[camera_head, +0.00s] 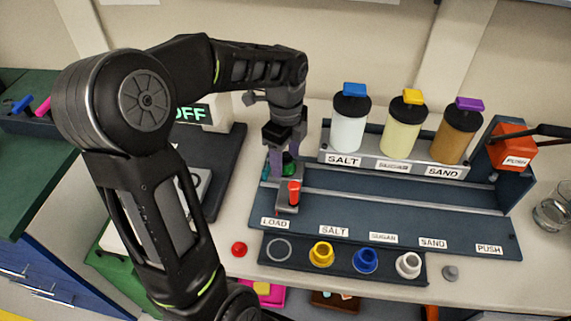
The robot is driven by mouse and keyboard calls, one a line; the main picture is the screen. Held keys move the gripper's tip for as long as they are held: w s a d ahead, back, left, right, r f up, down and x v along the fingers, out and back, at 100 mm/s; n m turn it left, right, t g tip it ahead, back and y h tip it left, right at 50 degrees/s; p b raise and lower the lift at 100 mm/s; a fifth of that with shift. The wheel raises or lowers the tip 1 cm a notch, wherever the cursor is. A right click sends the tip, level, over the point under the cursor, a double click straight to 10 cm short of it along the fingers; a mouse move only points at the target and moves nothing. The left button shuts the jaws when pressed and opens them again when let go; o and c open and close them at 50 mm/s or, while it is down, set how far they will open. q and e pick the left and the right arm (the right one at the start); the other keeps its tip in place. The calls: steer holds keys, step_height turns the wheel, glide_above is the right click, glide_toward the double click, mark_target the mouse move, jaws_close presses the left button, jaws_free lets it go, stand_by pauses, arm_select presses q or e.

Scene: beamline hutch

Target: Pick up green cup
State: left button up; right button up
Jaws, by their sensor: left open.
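A small green object, which looks like the green cup (290,169), shows at the left end of the blue dispensing rig, just behind a red cylinder (294,190). Most of it is hidden by the gripper and the cylinder. My left gripper (286,168) points down over this spot with its fingers apart. The green object shows between or just behind the fingers; I cannot tell whether they touch it. My right gripper is not in view.
The blue rig (400,205) carries salt (350,125), sugar (401,130) and sand (455,135) jars. A front tray holds yellow (321,253), blue (365,260) and white (408,265) cups and an empty ring (279,250). A glass (550,212) stands far right.

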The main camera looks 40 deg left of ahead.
arm_select(q)
steer(key=shift+c, duration=0.3)
jaws_close()
steer(key=shift+r, duration=0.15)
stand_by(0.3)
step_height(320, 180, up, 10)
steer(key=shift+f, duration=0.1)
stand_by(0.3)
stand_by(0.5)
